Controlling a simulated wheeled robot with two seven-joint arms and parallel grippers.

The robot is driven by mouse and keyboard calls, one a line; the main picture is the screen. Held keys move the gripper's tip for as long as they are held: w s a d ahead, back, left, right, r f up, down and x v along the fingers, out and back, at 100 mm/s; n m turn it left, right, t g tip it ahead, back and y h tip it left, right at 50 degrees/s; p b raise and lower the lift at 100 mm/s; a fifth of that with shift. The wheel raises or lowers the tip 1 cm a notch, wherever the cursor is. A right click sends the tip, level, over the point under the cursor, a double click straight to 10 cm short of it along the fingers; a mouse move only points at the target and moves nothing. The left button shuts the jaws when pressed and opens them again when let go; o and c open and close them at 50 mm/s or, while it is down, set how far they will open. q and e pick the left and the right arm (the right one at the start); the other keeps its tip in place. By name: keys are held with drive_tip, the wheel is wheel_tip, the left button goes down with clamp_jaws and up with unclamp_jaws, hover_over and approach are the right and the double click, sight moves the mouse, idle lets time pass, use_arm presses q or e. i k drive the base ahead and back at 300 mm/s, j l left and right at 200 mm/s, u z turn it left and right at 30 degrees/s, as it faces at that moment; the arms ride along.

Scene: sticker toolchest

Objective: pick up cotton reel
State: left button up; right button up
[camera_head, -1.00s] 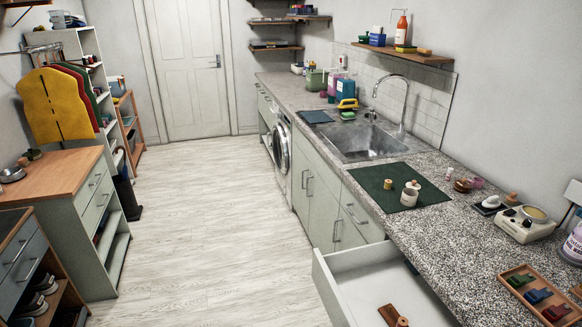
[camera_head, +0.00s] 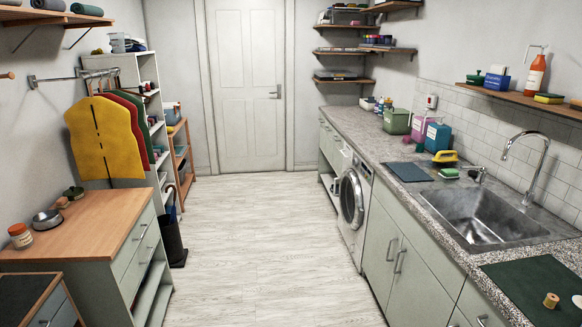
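A small tan cotton reel (camera_head: 551,300) stands on the dark green mat (camera_head: 528,278) at the lower right, on the counter to the right of the floor. A pale piece of another item shows at the right picture edge beside it, mostly cut off. Neither of my grippers is in the picture.
The stone counter (camera_head: 376,147) with a sink (camera_head: 486,215) runs along the right wall, with a washing machine (camera_head: 354,197) under it. A wooden-topped cabinet (camera_head: 95,222) stands at the left. The pale floor (camera_head: 250,240) between them is clear up to the white door (camera_head: 246,85).

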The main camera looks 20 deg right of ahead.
sight(551, 300)
drive_tip(key=i+z, duration=0.6)
drive_tip(key=z, duration=0.2)
drive_tip(key=i+j+z, duration=0.2)
drive_tip(key=z, duration=0.2)
drive_tip(key=i+j+z, duration=0.25)
drive_tip(key=z, duration=0.15)
drive_tip(key=i+j, duration=0.05)
drive_tip(key=i, duration=0.05)
